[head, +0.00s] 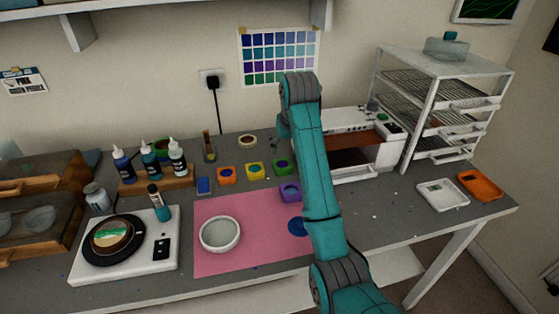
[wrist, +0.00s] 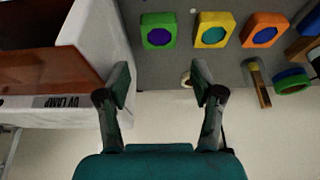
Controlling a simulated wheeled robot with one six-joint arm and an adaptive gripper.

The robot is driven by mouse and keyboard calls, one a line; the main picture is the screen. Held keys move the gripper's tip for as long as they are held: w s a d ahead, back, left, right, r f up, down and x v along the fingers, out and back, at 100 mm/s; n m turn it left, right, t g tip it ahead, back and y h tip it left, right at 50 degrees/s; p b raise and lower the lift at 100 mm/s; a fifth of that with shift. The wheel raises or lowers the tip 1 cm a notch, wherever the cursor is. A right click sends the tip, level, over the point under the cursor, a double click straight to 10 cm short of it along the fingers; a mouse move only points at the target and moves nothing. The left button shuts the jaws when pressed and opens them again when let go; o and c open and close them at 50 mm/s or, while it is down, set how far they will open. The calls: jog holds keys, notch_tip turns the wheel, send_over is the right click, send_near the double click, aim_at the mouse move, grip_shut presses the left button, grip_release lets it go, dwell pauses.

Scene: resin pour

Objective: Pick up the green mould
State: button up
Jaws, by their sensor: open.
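The green mould (head: 280,167) is a small green square block with a dark blue round hollow. In the head view it lies on the grey bench, right of the yellow mould (head: 254,171), close to my arm. In the wrist view the green mould (wrist: 159,31) is near the top, left of the yellow mould (wrist: 215,30) and the orange mould (wrist: 264,30). My gripper (wrist: 161,80) is open and empty, its two fingers apart below the green mould in that picture. In the head view my arm hides the gripper.
A purple mould (head: 290,191) lies at the pink mat (head: 268,258), beside my arm. A white lamp box (head: 388,150) stands right of my arm; it fills the left of the wrist view (wrist: 85,60).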

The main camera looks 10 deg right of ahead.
aim_at(283, 165)
jog(key=x, duration=1.2)
jog(key=shift+w+d, duration=0.1)
jog(key=shift+w, duration=0.25)
jog(key=c, duration=0.8)
